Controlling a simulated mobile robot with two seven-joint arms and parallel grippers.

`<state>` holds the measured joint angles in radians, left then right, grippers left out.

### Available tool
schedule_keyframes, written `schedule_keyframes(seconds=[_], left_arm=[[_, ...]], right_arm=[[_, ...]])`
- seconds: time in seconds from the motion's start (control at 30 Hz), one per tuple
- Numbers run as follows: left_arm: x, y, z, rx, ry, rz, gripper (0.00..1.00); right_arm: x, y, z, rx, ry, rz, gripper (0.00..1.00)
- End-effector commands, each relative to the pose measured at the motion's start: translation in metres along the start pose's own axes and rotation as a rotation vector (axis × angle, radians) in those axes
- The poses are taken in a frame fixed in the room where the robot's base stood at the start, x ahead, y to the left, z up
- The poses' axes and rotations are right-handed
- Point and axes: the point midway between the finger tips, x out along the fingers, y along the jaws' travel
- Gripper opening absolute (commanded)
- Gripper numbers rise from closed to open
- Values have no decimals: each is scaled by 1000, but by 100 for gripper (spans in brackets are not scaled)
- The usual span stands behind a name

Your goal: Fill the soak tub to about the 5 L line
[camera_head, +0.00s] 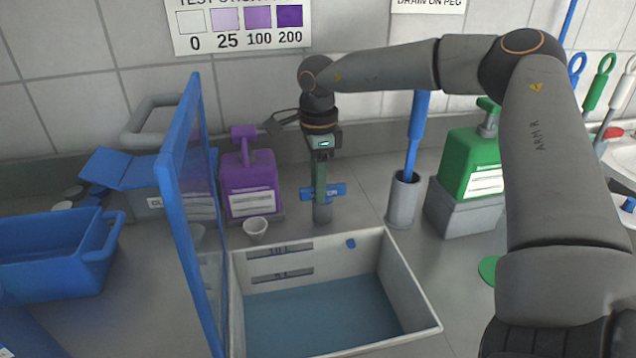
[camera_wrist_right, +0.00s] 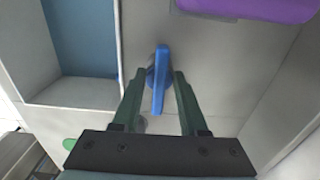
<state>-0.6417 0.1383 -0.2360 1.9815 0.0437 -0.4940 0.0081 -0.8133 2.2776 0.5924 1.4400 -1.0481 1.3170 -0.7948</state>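The soak tub (camera_head: 412,285) is a pale open box on the counter, holding bluish water (camera_head: 320,318). Its back inner wall carries a 10 L strip and a lower 5 L strip (camera_head: 280,276). The water's back edge appears just below the 5 L strip. A tap with a blue lever (camera_head: 336,191) stands behind the tub; the lever also shows in the wrist view (camera_wrist_right: 161,78). My right gripper (camera_head: 320,185) points down at it. In the wrist view its green fingers (camera_wrist_right: 159,84) are apart on either side of the lever, with gaps showing. My left gripper is out of view.
A blue-framed clear panel (camera_head: 177,190) stands upright along the tub's left side. A purple bottle (camera_head: 250,185) and small white cup (camera_head: 255,229) are behind the tub. A grey holder (camera_head: 403,200) and green bottle (camera_head: 470,165) stand right. A blue bin (camera_head: 50,260) is far left.

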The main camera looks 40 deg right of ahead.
Motion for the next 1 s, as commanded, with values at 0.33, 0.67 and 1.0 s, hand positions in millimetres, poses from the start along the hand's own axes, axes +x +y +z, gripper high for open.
schedule_keyframes(seconds=[0.33,0.67,1.0], left_arm=[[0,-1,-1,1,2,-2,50],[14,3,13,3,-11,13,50],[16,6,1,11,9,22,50]], right_arm=[[0,0,0,0,1,0,0],[2,-3,-1,249,5,-4,0],[0,-4,-1,430,1,0,0]])
